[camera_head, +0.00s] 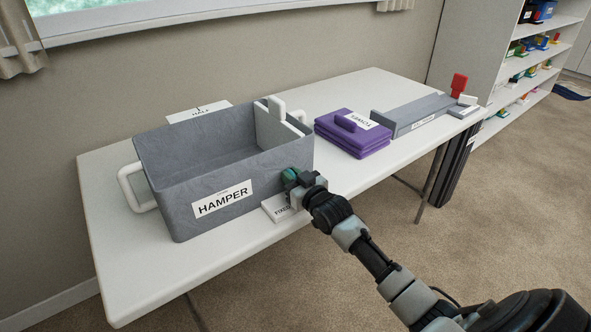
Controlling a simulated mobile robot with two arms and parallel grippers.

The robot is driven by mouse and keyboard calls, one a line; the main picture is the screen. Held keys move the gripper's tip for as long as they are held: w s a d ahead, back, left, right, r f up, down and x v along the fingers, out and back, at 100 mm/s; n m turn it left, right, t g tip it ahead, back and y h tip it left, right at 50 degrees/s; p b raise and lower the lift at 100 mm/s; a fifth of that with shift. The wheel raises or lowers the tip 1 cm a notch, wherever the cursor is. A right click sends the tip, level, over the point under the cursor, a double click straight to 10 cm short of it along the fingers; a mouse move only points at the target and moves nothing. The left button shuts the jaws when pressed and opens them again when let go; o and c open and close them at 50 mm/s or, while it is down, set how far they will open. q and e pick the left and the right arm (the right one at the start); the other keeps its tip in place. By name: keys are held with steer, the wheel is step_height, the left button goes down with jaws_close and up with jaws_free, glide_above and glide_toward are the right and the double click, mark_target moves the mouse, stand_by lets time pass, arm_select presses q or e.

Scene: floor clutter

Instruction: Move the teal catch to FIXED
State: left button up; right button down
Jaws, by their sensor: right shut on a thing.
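The teal catch (290,176) is at the front right corner of the grey hamper (180,193), low on its wall. My right gripper (297,181) is shut on the catch and covers part of it. A white label reading FIXED (278,210) lies on the table just below the gripper, partly hidden by my arm. The catch's exact position relative to the label's mark cannot be told. My left gripper is not in view.
The hamper stands on a white table (125,275). A white upright panel (275,128) stands inside the hamper. A purple folded stack (352,140) and a grey tray with a red tab (459,82) lie to the right. Shelves (545,30) stand beyond.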

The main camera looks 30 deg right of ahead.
steer(key=shift+a+n+p, duration=0.6)
steer(key=shift+n+p, duration=0.05)
steer(key=shift+n, duration=0.55)
steer(key=shift+a+f+n+p, duration=0.15)
steer(key=shift+a+n+p, duration=0.15)
steer(key=shift+n, duration=0.4)
steer(key=shift+a+f+n+p, duration=0.15)
steer(key=shift+a+n, duration=0.1)
steer(key=shift+n, duration=0.45)
steer(key=shift+f, duration=0.1)
steer(key=c, duration=1.1)
jaws_free()
steer(key=shift+s, duration=0.15)
steer(key=s, duration=1)
steer(key=shift+s+d, duration=0.25)
steer(key=shift+s, duration=0.05)
